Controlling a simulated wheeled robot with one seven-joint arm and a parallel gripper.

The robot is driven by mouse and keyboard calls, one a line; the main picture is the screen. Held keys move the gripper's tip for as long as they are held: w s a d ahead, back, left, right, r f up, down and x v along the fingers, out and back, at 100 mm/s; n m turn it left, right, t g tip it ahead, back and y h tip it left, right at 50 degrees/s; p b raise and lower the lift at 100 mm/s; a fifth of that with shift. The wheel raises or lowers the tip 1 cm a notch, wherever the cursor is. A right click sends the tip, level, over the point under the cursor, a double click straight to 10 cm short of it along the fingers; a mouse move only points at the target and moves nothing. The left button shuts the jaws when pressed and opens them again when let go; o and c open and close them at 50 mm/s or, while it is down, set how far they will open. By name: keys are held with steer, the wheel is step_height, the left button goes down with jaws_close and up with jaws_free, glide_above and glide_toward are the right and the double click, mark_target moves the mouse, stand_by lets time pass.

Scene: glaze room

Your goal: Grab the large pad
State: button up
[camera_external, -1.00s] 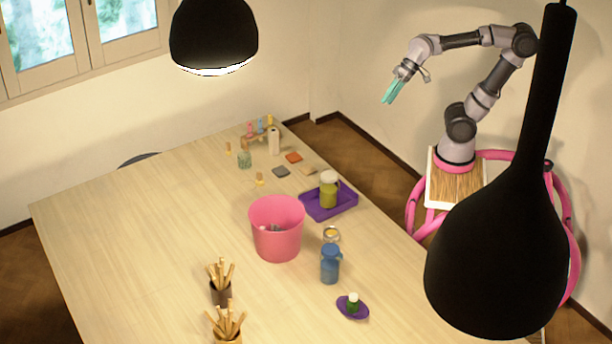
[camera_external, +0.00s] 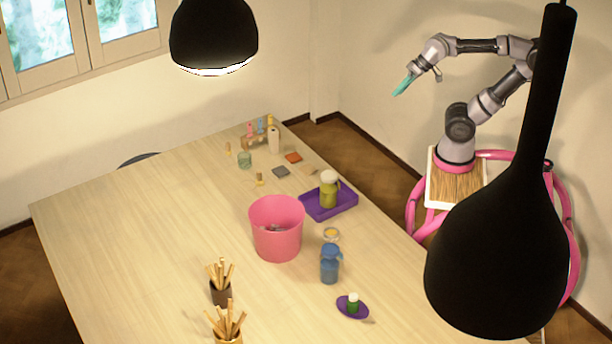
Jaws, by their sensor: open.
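Three small flat squares that look like pads lie near the far right edge of the table: an orange one (camera_external: 293,157), a dark grey one (camera_external: 281,171) and a tan one (camera_external: 308,170). They look close in size, and I cannot tell which is the large pad. My gripper (camera_external: 402,87), with teal fingers, is open and empty. It hangs in the air to the right of the table, well apart from the pads and higher than them.
A purple tray (camera_external: 346,209) holding a yellow-green jar (camera_external: 328,191) stands near the pads. A rack of small bottles (camera_external: 258,138) and a pale bottle (camera_external: 273,141) stand behind them. A pink bucket (camera_external: 277,240) is in front. A black lamp (camera_external: 500,260) hides part of my base.

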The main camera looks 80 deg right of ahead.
stand_by(0.4)
steer(key=c, duration=0.4)
steer(key=shift+c, duration=0.2)
